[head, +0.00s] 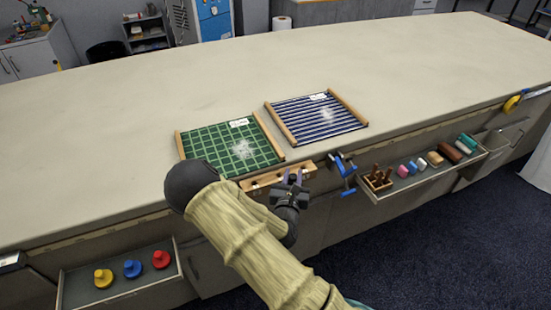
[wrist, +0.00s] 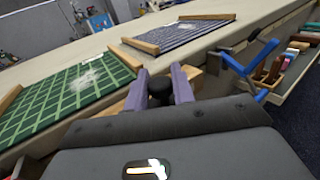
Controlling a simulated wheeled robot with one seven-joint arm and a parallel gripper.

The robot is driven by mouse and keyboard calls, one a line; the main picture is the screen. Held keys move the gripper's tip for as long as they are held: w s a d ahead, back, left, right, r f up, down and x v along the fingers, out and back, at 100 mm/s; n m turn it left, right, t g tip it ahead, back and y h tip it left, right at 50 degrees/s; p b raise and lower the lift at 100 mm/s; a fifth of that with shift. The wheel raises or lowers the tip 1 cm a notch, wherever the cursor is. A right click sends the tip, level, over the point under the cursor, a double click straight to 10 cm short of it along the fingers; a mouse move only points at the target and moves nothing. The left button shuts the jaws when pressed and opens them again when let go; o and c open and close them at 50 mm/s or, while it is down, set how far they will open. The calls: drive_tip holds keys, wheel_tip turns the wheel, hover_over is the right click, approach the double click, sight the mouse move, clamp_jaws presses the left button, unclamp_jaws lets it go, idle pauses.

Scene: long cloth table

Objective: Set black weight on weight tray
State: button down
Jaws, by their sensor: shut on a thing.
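My gripper (head: 293,175) is at the table's front edge, beside a pale wooden block with dark holes (head: 262,183). Its purple fingers are shut on the black weight (wrist: 160,88), whose dark round top shows between them in the wrist view. The weight's lower part is hidden, so I cannot tell whether it still touches the block. A grey tray (head: 122,294) that looks like the weight tray sticks out below the table edge at the lower left. A yellow weight (head: 103,278), a blue weight (head: 132,268) and a red weight (head: 160,259) stand in it.
A green grid board (head: 215,150) and a blue striped board (head: 310,115) lie on the table (head: 130,120). A blue clamp (head: 344,172) grips the edge right of my gripper. A shelf (head: 410,185) with coloured pieces is further right. The table's far part is clear.

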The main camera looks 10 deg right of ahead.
wheel_tip(320, 180, down, 9)
drive_tip(key=s+d+b, duration=0.1)
drive_tip(key=d+b, duration=0.1)
drive_tip(key=b, duration=0.3)
drive_tip(key=shift+s, duration=0.25)
drive_tip(key=shift+d, duration=0.15)
